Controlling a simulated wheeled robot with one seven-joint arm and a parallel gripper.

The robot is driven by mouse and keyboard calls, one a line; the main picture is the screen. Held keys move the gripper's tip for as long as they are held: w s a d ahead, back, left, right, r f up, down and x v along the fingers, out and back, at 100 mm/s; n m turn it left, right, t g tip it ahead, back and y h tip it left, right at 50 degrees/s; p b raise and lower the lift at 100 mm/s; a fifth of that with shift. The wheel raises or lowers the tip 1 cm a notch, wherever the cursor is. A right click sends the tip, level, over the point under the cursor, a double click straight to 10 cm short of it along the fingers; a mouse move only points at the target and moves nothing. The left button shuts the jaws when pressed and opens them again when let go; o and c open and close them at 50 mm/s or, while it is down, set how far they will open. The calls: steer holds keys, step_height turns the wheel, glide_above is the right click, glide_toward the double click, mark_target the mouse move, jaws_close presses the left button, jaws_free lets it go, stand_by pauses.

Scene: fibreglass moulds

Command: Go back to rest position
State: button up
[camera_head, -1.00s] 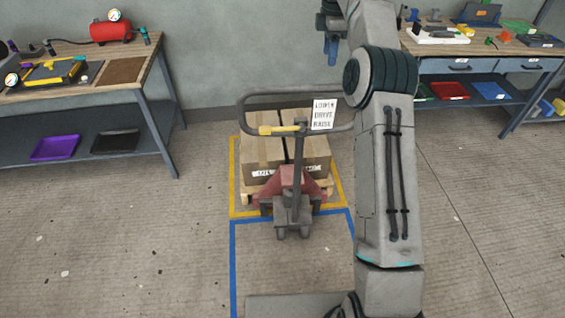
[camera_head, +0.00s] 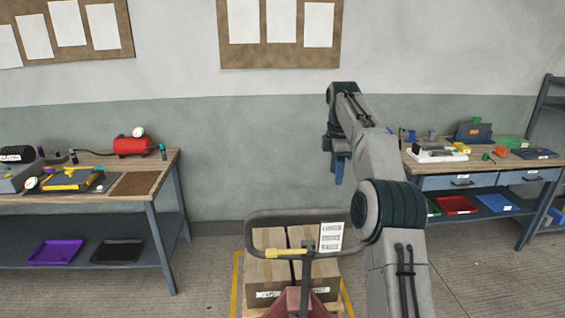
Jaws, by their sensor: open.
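My arm rises at the right of centre, bent at a dark ribbed elbow, with its upper part reaching up and forward. My gripper (camera_head: 338,178) hangs from the far end of the arm, blue fingers pointing down. It is in the air in front of the grey-green wall, above and behind the pallet jack's handle in the picture. It is open and I see nothing held in it. The fingers are small and partly overlapped, so their gap is hard to make out.
A pallet jack (camera_head: 287,303) with a looped handle stands in front, by cardboard boxes (camera_head: 265,273). A left workbench (camera_head: 95,198) holds a red tank (camera_head: 134,146) and tools. A right workbench (camera_head: 440,184) holds trays and parts. Floor shows between the benches.

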steer(key=s+a+r+m+t+b, duration=0.15)
steer(key=s+m, duration=0.25)
steer(key=s, duration=0.5)
steer(key=s+a+r+m+b, duration=0.15)
steer(key=s+m, duration=0.25)
steer(key=s, duration=0.4)
steer(key=s+d+f+m+t+b, duration=0.1)
steer(key=s+f+m, duration=0.4)
steer(key=s+f, duration=0.3)
steer(key=s+d+f+m+t+b, duration=0.1)
steer(key=s+f+m, duration=0.4)
steer(key=s, duration=1.1)
step_height(320, 180, down, 3)
steer(key=shift+d+f+b, duration=0.15)
steer(key=shift+b, duration=0.45)
steer(key=c, duration=0.3)
steer(key=shift+s, duration=0.1)
